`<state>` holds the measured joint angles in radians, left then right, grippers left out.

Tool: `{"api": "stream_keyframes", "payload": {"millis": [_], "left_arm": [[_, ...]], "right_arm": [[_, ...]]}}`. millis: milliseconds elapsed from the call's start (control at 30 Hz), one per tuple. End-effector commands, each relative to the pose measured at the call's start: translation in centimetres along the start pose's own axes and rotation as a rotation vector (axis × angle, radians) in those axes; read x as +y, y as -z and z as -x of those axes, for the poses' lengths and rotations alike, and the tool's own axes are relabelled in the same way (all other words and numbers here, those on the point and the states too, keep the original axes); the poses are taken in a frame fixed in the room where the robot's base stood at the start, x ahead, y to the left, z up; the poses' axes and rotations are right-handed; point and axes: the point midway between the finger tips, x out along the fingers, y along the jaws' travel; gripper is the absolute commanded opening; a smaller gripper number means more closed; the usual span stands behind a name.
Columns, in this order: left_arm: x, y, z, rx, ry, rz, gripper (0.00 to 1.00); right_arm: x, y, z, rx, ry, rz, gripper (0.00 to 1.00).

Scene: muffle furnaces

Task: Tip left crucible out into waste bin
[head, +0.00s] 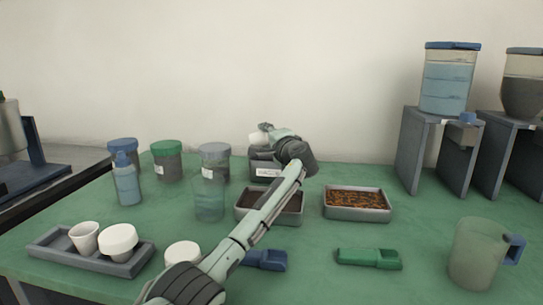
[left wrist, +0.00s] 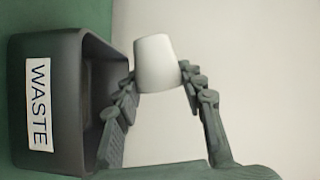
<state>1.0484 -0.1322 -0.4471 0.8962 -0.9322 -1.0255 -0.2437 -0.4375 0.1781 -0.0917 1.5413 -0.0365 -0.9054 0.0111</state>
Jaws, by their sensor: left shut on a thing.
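My left gripper (head: 266,129) is shut on a white crucible (head: 258,139) at the back of the table. The left wrist view shows the crucible (left wrist: 156,62) between the two fingertips (left wrist: 158,77). It looks tipped onto its side relative to the bin; its mouth and any contents are not clearly visible. The dark grey waste bin (head: 264,167), labelled WASTE in the left wrist view (left wrist: 58,50), stands below it, partly hidden by my arm in the head view. The crucible is above the bin's rim, apart from it. My right gripper is not in view.
A grey tray (head: 57,250) with white crucibles stands front left. Lidded jars (head: 166,164) and a blue bottle (head: 127,184) are left of the bin. Filled metal trays (head: 357,215), scoops (head: 368,259), a jug (head: 474,258) and dispensers (head: 447,82) are to the right.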

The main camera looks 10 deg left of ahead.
Motion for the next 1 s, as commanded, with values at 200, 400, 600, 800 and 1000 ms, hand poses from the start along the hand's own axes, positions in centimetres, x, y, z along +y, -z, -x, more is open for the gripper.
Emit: {"api": "stream_keyframes", "payload": {"millis": [200,400,600,800,1000], "left_arm": [[0.2,0.0,-0.1,0.004,-0.075,0.204,0.10],[-0.2,-0.1,-0.1,0.005,-0.093,0.255,0.10],[-1.0,-0.6,-0.3,0.003,-0.189,0.513,0.10],[-0.9,-0.7,-0.3,0.002,-0.194,0.529,0.10],[-1.9,-1.0,-0.3,0.002,-0.239,0.657,0.10]], "right_arm": [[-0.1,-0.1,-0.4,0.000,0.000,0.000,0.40],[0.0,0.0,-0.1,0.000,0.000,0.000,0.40],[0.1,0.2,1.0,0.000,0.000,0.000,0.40],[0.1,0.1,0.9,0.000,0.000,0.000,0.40],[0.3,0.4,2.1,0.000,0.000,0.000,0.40]]}}
